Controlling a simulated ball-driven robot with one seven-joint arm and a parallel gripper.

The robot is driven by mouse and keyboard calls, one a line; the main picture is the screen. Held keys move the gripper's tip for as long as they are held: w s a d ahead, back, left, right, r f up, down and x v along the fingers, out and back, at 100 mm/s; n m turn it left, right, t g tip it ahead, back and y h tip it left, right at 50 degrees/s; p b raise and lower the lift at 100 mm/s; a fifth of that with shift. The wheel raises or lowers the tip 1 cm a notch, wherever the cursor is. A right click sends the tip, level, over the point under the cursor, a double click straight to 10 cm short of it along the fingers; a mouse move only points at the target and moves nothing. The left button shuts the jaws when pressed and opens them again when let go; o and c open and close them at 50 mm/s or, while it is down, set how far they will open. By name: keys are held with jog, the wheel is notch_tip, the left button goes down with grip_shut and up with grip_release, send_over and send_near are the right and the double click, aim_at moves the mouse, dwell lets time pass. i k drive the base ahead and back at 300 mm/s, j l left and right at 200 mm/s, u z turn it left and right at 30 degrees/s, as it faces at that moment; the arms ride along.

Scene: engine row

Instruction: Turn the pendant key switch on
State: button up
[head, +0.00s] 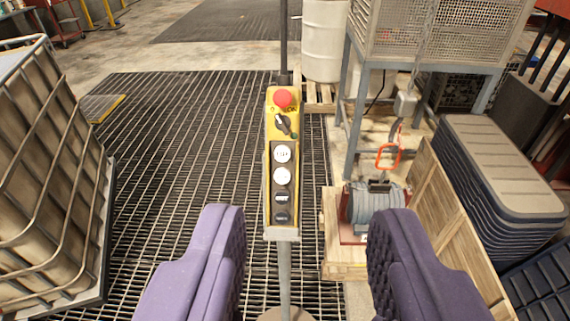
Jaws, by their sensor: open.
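The yellow pendant (269,150) stands upright on a grey post in the middle of the head view. A red mushroom button (284,99) sits at its top. Just below it is the black key switch (283,123), its handle tilted. Two white buttons and two black buttons run down the face beneath. My gripper (305,235) shows as two purple padded fingers at the bottom, wide apart and empty. The pendant lies between the fingers in the picture, with the key switch higher than the fingertips. I see no contact.
A caged tank (50,180) stands at left. At right are a motor-like machine (373,207) on a pallet, a wooden crate panel (450,220), stacked dark trays (505,175) and a mesh cabinet (440,35). A white drum (323,40) stands behind. Grating floor (180,130) is open left of the pendant.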

aim_at(283, 122)
jog(key=i+u, duration=0.2)
jog(key=u, duration=0.15)
jog(key=i+u, duration=0.2)
jog(key=u, duration=0.15)
jog(key=i+u, duration=0.2)
jog(key=u, duration=0.15)
